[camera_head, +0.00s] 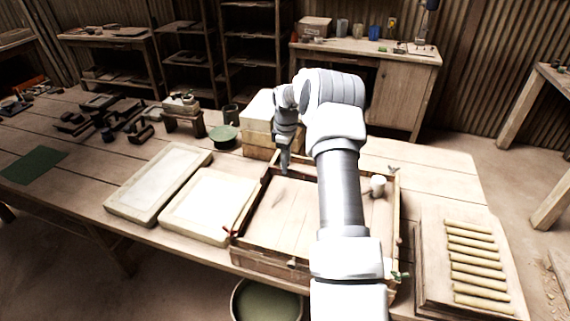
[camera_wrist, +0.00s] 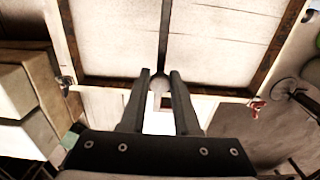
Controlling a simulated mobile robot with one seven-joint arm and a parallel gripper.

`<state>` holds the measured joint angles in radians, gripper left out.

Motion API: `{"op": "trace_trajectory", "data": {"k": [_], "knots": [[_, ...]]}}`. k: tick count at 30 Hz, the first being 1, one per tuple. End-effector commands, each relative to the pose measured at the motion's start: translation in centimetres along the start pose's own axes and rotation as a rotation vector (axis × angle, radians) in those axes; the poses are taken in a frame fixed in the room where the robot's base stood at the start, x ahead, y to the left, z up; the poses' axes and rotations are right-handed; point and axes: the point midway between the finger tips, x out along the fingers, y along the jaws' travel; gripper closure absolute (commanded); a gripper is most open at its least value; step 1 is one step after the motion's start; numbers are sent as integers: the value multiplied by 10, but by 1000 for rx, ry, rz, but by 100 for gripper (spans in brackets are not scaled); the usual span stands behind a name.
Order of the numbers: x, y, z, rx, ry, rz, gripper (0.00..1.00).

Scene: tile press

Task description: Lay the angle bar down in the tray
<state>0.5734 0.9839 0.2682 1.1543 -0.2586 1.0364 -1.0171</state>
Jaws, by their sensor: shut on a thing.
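A shallow wooden tray-like frame (camera_head: 258,243) with a pale plank floor lies on the bench, partly hidden behind my arm. My gripper (camera_head: 285,168) points down over its back left part. In the wrist view my gripper (camera_wrist: 159,78) has its fingers close together, with a small pale round thing between the tips. A thin dark strip (camera_wrist: 164,35) runs up from the fingertips across the pale floor; it looks like the angle bar, held at one end. I cannot tell its angled shape or whether it touches the floor. The bar is not clear in the head view.
Two pale slabs (camera_head: 160,183) lie left of the frame. A pale block stack (camera_head: 257,143) and a green round lid (camera_head: 223,132) stand behind. A board with several pale rolls (camera_head: 470,260) is at right. A white knob (camera_head: 377,183) stands at the frame's right side.

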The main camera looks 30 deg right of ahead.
Motion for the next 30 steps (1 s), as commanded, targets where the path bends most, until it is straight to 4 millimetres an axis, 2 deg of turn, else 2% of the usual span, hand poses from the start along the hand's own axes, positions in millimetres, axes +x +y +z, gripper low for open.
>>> {"op": "trace_trajectory", "data": {"k": [8,30], "knots": [[9,1,0,1,1,1,100],[71,1,0,1,0,1,100]]}}
